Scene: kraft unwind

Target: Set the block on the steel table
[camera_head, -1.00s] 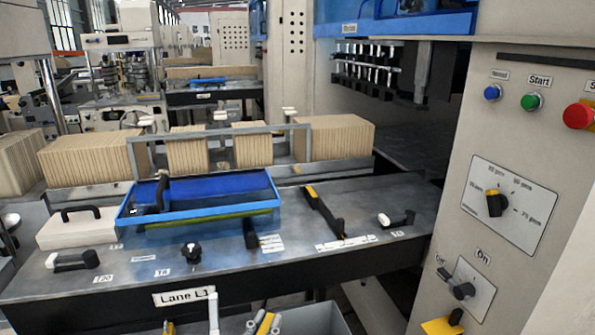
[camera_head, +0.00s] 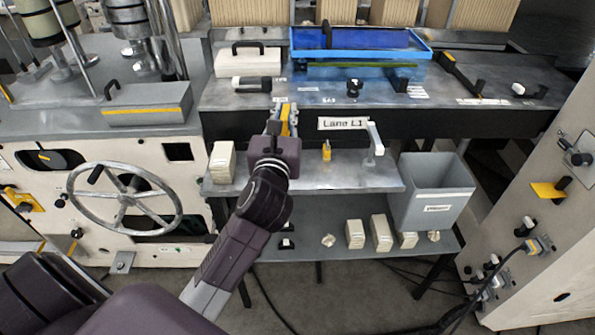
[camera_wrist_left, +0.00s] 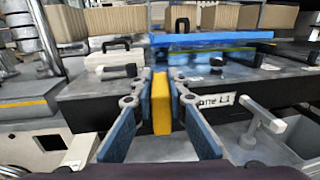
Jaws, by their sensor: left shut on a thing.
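My left gripper (camera_head: 283,118) is shut on a yellow block (camera_wrist_left: 161,103), which stands upright between the blue-grey fingers in the left wrist view. In the head view the gripper is over the back left part of a low steel table (camera_head: 345,180), in front of the Lane L1 bench. The block's lower end is partly hidden by the gripper in the head view, and I cannot tell its height above the table. My right gripper is not in view.
On the steel table are a cream block (camera_head: 222,162), a small yellow piece (camera_head: 326,151) and a T-shaped handle (camera_head: 374,140). A grey bin (camera_head: 430,200) stands at its right end. A lower shelf (camera_head: 310,215) holds several cream pieces. A handwheel (camera_head: 125,200) is at left.

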